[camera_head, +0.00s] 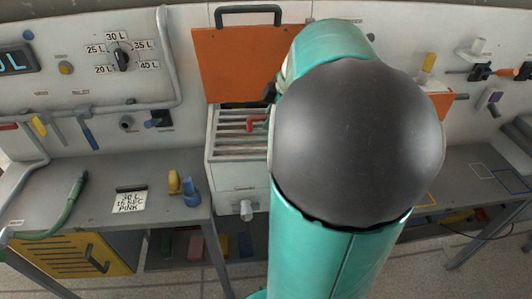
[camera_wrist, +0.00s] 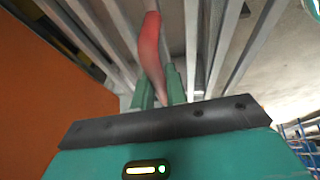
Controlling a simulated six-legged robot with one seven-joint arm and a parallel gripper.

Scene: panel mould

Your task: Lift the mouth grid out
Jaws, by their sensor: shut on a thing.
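The mouth grid (camera_head: 232,133) is a set of pale parallel bars in the opening of a white box below a raised orange door. Its red handle (camera_head: 256,121) shows at the edge of my arm. In the wrist view, the red handle (camera_wrist: 150,42) runs up between the pale bars of the grid (camera_wrist: 191,45). My gripper (camera_wrist: 160,90) has its green fingers shut on the red handle. In the head view my teal arm and its dark round joint hide the gripper and the grid's right part. I cannot tell whether the grid is clear of its seat.
The orange door (camera_head: 235,62) stands upright behind the grid and also shows close at left in the wrist view (camera_wrist: 45,85). The white box (camera_head: 237,175) has a spout below. A grey bench (camera_head: 100,185) at left holds a card (camera_head: 130,202) and yellow and blue items.

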